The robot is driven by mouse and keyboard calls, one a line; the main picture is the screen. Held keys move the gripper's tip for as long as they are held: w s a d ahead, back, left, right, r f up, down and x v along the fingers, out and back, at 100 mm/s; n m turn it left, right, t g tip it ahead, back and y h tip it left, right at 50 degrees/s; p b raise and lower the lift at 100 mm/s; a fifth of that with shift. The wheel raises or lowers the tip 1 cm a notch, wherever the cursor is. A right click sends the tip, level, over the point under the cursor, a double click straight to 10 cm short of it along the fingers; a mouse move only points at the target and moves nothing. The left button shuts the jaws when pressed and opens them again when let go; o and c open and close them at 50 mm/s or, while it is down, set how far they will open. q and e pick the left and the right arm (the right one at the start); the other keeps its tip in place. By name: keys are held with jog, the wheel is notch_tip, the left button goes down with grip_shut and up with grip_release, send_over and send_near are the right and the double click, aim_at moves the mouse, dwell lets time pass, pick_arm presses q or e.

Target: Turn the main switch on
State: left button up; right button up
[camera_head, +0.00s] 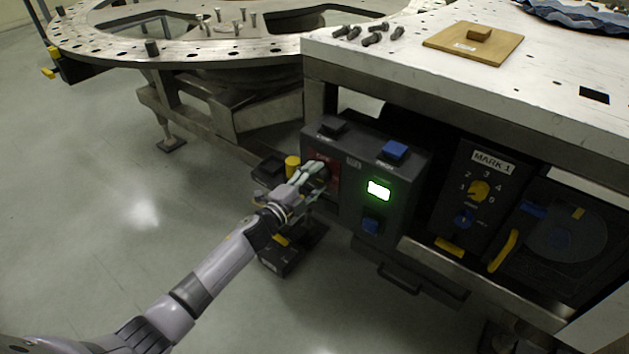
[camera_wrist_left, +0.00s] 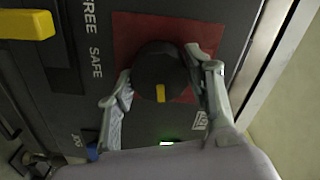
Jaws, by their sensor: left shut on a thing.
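The main switch (camera_wrist_left: 160,72) is a round black knob with a yellow mark on a red square plate (camera_wrist_left: 130,30). In the left wrist view its yellow mark points toward the bottom of the picture. My left gripper (camera_wrist_left: 165,95) has one finger on each side of the knob and is shut on it. In the head view my left gripper (camera_head: 318,175) reaches the red plate (camera_head: 333,171) on the left face of the dark control box (camera_head: 385,150) and hides most of the knob. My right gripper is not in view.
The box carries a lit green display (camera_head: 378,189) and blue buttons (camera_head: 395,151). A yellow handle (camera_head: 292,165) stands close beside my left gripper. The floor at left is clear.

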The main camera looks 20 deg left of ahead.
pick_arm(q)
jog(key=shift+m, duration=1.1)
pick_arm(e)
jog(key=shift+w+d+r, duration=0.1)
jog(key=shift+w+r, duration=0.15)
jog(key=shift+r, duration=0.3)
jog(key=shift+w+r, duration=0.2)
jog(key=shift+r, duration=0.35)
pick_arm(q)
jog(key=o, duration=1.2)
jog(key=shift+c, duration=0.2)
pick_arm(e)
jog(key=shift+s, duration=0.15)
pick_arm(q)
jog(key=v, duration=1.2)
